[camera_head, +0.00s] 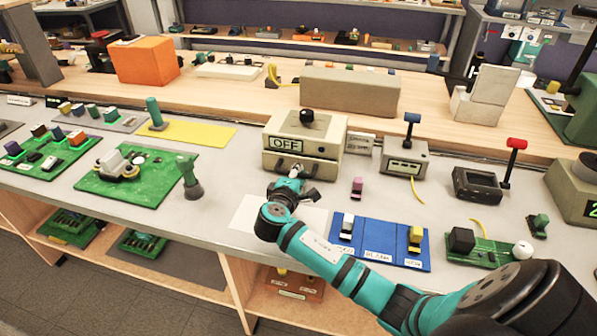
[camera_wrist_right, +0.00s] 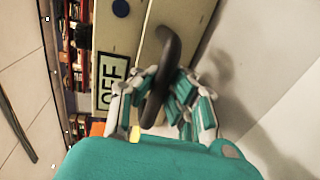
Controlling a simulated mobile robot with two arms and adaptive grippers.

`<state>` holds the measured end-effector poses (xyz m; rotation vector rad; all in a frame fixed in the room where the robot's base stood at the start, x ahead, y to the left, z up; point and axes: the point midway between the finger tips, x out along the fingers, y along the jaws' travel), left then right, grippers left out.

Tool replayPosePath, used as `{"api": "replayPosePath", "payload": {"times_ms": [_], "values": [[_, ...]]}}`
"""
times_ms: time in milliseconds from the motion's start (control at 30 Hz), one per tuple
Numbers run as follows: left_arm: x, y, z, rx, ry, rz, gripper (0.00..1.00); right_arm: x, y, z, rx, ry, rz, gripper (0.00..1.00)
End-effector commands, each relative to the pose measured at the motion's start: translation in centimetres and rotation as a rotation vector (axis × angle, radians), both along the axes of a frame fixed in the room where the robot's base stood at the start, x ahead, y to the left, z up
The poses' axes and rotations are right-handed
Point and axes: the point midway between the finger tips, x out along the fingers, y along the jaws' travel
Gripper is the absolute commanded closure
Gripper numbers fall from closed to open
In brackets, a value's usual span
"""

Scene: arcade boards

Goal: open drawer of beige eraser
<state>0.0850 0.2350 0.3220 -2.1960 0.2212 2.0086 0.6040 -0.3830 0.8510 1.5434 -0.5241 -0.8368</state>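The beige box (camera_head: 318,130) stands on the grey counter, with a black knob (camera_head: 307,116) on top and an "OFF" display on its front. I take it to be the beige eraser. Its drawer (camera_head: 330,170) is the lower section and looks shut or nearly so. My right gripper (camera_head: 296,190) is at the drawer front. In the right wrist view, the dark curved handle (camera_wrist_right: 164,75) of the drawer (camera_wrist_right: 190,22) runs between the spread fingers of my right gripper (camera_wrist_right: 163,98). I cannot tell whether both fingers touch it. My left gripper is out of view.
A white sheet (camera_head: 250,214) lies below the drawer. A blue mat (camera_head: 379,240) with small blocks is to its right. A green-handled tool (camera_head: 189,178) stands to the left, beside a green board (camera_head: 140,190). A grey lever box (camera_head: 405,160) stands right of the beige box.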

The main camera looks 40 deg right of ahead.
Motion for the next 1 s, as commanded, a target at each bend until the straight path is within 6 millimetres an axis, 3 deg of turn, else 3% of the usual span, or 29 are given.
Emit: {"api": "replayPosePath", "payload": {"times_ms": [200,400,767,1000], "values": [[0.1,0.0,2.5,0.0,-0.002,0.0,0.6,-3.4,4.2,0.2,0.008,0.006,0.004,1.0],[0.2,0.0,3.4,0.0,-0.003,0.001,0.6,-5.8,6.9,0.1,0.004,0.004,0.002,1.0],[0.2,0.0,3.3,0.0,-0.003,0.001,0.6,-6.2,7.3,0.0,0.002,0.0,0.001,1.0],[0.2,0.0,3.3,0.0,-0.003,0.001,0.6,-6.2,7.3,0.0,0.002,0.0,0.001,0.7]]}}
